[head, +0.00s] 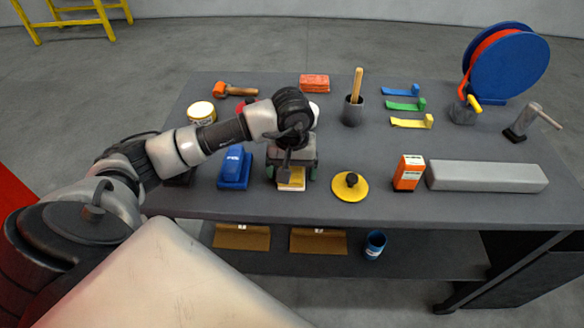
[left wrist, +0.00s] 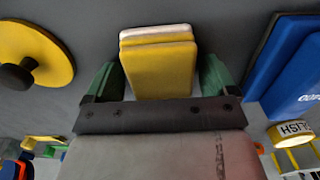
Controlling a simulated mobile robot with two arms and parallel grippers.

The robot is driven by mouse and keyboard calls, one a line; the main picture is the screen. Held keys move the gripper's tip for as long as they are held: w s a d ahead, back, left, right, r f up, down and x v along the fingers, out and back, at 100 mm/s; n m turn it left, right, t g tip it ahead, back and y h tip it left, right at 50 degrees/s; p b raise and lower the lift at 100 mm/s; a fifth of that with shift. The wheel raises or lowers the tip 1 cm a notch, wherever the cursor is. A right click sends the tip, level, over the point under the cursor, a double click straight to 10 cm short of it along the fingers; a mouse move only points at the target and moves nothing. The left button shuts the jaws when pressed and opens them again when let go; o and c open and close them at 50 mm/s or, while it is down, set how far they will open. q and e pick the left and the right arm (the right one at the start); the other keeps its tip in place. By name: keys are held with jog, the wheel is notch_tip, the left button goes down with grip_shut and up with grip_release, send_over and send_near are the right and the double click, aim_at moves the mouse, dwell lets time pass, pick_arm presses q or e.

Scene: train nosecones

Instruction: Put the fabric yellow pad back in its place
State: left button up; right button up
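The yellow pad (head: 291,178) is at the front of the grey workbench, partly hidden under my left gripper (head: 291,167). In the left wrist view, the yellow pad (left wrist: 160,70) shows as a thick block with a pale layer along its far edge. The green fingers of my left gripper (left wrist: 163,80) stand on either side of it. They are wide apart, with narrow gaps visible beside the pad; contact is hard to judge. My right gripper is in neither view.
A blue block (head: 235,168) lies left of the gripper and a yellow disc with a black knob (head: 350,186) lies right. An orange-white box (head: 408,172) and a long grey bar (head: 486,176) are farther right. The bench (head: 330,207) is bare around the disc.

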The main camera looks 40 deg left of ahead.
pick_arm(q)
jog(key=shift+r, duration=0.35)
notch_tip(320, 180, up, 12)
jog(key=b, duration=0.1)
jog(key=shift+f, duration=0.2)
